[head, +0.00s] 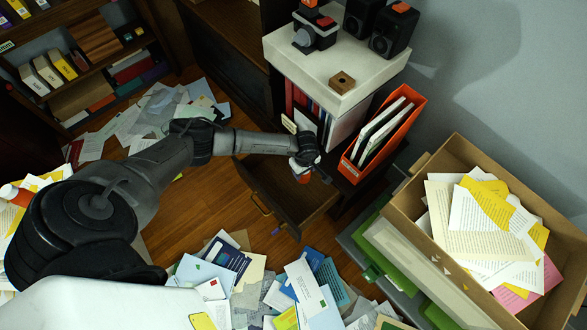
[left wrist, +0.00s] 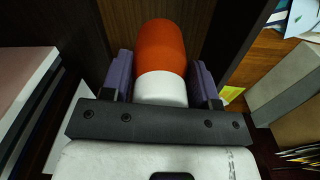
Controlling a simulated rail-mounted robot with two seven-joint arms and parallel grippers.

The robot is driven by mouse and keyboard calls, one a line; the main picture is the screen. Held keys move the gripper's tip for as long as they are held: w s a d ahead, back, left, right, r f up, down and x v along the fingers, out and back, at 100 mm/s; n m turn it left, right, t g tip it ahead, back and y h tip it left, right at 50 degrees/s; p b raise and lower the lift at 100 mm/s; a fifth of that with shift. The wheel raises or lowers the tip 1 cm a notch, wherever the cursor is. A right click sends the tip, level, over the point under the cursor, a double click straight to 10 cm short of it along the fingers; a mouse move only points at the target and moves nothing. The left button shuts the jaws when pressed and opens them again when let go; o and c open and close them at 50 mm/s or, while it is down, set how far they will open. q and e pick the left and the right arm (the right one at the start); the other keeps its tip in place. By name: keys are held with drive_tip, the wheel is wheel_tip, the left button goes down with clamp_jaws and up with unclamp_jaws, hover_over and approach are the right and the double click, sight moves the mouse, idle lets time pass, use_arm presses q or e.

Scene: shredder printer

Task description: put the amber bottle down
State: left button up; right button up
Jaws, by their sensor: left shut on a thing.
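The amber bottle (left wrist: 160,50) shows in the left wrist view as an orange-red body with a white end, between two purple finger pads. My left gripper (left wrist: 163,82) is shut on it. In the head view my left gripper (head: 303,168) is over the back part of an open wooden drawer (head: 270,190), beside the orange file holder. Only a small orange part of the bottle (head: 303,178) shows there below the gripper. I cannot tell whether the bottle touches the drawer. My right gripper is not in view.
An orange file holder (head: 385,133) stands right of the gripper, and a white-topped cabinet (head: 330,70) with a camera and speakers stands behind. A cardboard box (head: 420,180) of papers is at right. Papers litter the floor (head: 205,205). Another orange bottle (head: 17,195) lies at far left.

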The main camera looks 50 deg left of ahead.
use_arm(q)
drive_tip(key=shift+n, duration=0.9)
drive_tip(key=s+a+f+b, duration=0.2)
drive_tip(key=a+f+b, duration=0.1)
drive_tip(key=f, duration=0.3)
drive_tip(key=s+a+f+b, duration=0.3)
drive_tip(key=a+f+b, duration=0.1)
drive_tip(key=a+f, duration=0.2)
drive_tip(key=s+a+f+b, duration=0.3)
drive_tip(key=a+f, duration=0.2)
drive_tip(key=f, duration=0.1)
drive_tip(key=shift+f+b, duration=0.2)
drive_tip(key=shift+b, duration=0.2)
drive_tip(key=shift+r, duration=0.1)
drive_tip(key=shift+a, duration=0.1)
drive_tip(key=shift+w, duration=0.1)
drive_tip(key=o, duration=1)
drive_tip(key=shift+f, duration=0.2)
drive_tip(key=shift+r, duration=0.1)
